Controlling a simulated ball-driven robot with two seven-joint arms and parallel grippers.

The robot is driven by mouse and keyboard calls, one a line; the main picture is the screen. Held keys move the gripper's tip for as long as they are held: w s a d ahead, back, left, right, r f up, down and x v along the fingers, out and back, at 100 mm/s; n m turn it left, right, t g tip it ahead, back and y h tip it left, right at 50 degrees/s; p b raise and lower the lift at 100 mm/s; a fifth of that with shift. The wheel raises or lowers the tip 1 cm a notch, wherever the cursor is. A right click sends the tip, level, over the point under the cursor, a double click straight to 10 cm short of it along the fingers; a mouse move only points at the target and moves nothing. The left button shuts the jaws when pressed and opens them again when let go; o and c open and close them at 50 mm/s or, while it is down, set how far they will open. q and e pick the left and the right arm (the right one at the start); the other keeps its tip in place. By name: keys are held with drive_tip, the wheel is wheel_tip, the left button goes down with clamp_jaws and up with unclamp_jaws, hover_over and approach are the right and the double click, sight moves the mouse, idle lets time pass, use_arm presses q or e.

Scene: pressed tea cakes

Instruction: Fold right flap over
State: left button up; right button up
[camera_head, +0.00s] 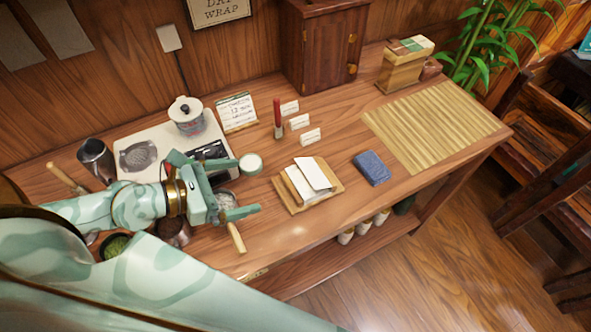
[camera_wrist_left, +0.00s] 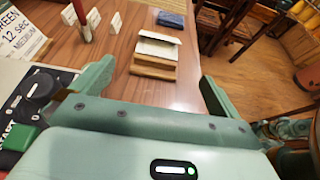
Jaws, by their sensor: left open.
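White wrapping paper (camera_head: 313,173) lies on a small wooden board (camera_head: 289,206) near the middle of the table. One piece looks slightly raised at the right and overlaps another; I cannot tell the flaps apart clearly. The paper (camera_wrist_left: 158,45) and the board (camera_wrist_left: 152,72) also show in the left wrist view, ahead of the gripper. No tea cake can be made out in the paper. My left gripper (camera_head: 247,188) is open and empty, to the left of the board and apart from it. Its spread fingers (camera_wrist_left: 143,95) frame the board in the wrist view. My right gripper is not seen.
A blue folded cloth (camera_head: 371,168) lies right of the board, before a bamboo mat (camera_head: 430,122). Small white cards (camera_head: 299,122) and a red-handled tool (camera_head: 278,118) stand behind. A wooden-handled tool (camera_head: 236,237) lies below the gripper. A lidded pot (camera_head: 187,117) stands at the left.

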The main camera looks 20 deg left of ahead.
sight(298, 182)
use_arm(q)
drive_tip(key=b+x, duration=0.1)
drive_tip(key=x, duration=1.5)
drive_tip(key=shift+d+b, duration=0.1)
drive_tip(key=shift+b, duration=0.25)
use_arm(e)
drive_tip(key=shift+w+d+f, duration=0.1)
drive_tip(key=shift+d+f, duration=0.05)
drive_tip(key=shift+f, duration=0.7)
use_arm(q)
drive_tip(key=c, duration=0.7)
drive_tip(key=f+b, duration=0.1)
drive_tip(key=b, duration=0.2)
drive_tip(key=shift+s+f+t+h, duration=0.15)
drive_tip(key=shift+t+h, duration=0.15)
drive_tip(key=shift+t, duration=0.1)
drive_tip(key=shift+b, duration=0.4)
drive_tip(key=shift+r, duration=0.35)
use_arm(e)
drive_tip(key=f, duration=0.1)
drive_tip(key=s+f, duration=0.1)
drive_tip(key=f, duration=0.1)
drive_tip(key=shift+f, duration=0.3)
